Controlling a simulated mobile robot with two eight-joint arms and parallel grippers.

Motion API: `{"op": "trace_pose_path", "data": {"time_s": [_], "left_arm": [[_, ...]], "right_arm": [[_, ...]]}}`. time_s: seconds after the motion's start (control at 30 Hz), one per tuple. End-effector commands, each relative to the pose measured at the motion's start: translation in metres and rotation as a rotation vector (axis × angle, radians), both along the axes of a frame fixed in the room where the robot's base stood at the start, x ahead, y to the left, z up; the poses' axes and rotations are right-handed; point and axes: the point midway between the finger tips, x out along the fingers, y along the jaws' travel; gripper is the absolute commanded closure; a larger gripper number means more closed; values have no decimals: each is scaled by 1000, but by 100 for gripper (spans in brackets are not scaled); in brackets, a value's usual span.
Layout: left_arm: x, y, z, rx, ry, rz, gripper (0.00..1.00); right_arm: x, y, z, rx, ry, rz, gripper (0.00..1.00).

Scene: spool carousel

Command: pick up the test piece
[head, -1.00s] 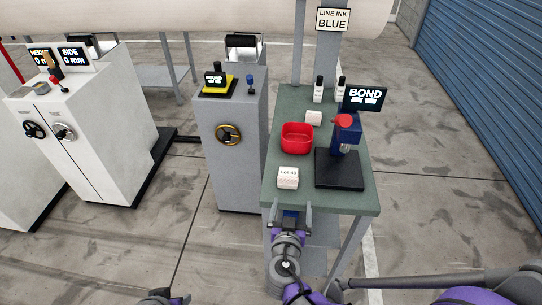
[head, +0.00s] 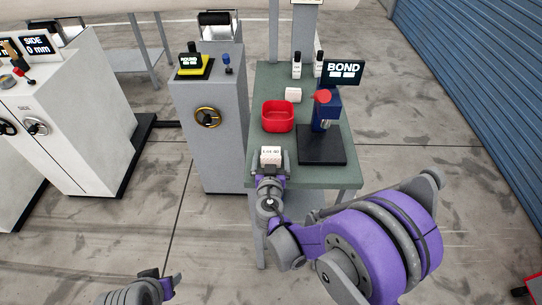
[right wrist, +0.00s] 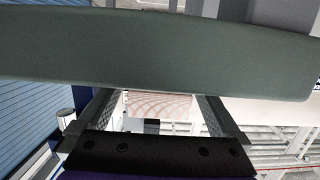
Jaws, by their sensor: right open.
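A small white block with dark lettering, which I take for the test piece (head: 271,153), sits at the near left of the green bench. My right gripper (head: 271,163) is open at the near edge, its fingers toward the left and right sides of the block. Contact cannot be told. In the right wrist view a pale surface with reddish curved lines (right wrist: 160,105) shows between the open fingers (right wrist: 158,112), probably the block's face. My left gripper (head: 168,284) is low at the bottom left, away from the bench; its opening is unclear.
A grey cabinet (head: 210,150) stands to the left.

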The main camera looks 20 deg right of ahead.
Motion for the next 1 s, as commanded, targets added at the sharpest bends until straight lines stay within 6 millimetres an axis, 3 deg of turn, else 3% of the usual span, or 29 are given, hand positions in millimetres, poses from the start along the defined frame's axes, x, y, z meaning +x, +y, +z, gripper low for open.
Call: {"op": "trace_pose_path", "data": {"time_s": [0.1, 0.3, 0.73, 1.0], "left_arm": [[0, 0, 1, 0, 0, 0, 50], [0, 0, 0, 0, 0, 0, 50], [0, 0, 0, 0, 0, 0, 50], [0, 0, 1, 0, -1, 0, 50]], "right_arm": [[10, -3, -2, 1, 0, -1, 0], [10, -3, -3, 1, 1, 0, 2], [10, -3, -3, 1, 1, 0, 79], [10, -3, 0, 1, 1, 0, 81]]}}
